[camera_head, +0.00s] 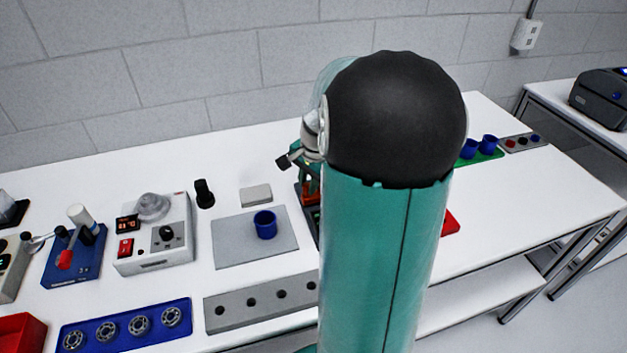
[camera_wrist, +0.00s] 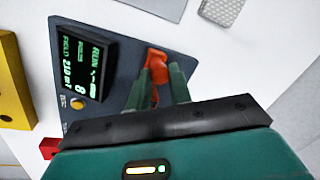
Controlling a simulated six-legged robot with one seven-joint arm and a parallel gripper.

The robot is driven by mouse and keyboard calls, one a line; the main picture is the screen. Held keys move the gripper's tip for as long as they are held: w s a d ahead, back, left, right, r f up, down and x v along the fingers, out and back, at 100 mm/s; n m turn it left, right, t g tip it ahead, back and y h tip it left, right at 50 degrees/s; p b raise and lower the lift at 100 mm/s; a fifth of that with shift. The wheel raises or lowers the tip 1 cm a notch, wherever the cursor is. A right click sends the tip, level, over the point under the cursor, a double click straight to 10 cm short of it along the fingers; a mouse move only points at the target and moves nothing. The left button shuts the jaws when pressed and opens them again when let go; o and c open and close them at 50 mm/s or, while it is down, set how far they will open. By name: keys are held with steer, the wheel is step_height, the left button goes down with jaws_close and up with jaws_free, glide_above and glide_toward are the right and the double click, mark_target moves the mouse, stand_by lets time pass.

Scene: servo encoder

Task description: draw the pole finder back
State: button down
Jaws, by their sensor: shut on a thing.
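The pole finder (camera_wrist: 156,62) shows in the wrist view as an orange-red piece on a dark grey instrument base (camera_wrist: 118,88). My gripper (camera_wrist: 158,84) has its green fingers closed on either side of it. The lower part of the pole finder is hidden by the fingers. Beside it on the base is a tilted black display (camera_wrist: 80,68) with green text reading RUN, POLES 8 and FIELD 210 mT. A round yellow button (camera_wrist: 76,103) sits below the display. In the head view my arm covers most of the instrument.
In the head view a grey mat (camera_head: 230,242) with a blue cup (camera_head: 265,224) lies left of my arm. A grey block with holes (camera_head: 235,312) and a blue bearing tray (camera_head: 105,343) stand nearer. A green tray (camera_head: 483,157) with blue cups is at the right.

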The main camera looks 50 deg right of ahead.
steer(key=shift+w+a, duration=0.1)
steer(key=shift+a, duration=0.15)
steer(key=c, duration=1.3)
jaws_free()
steer(key=shift+o, duration=0.2)
steer(key=shift+d+r, duration=0.1)
steer(key=shift+r, duration=0.2)
step_height(320, 180, up, 13)
steer(key=s, duration=0.2)
steer(key=shift+s, duration=0.35)
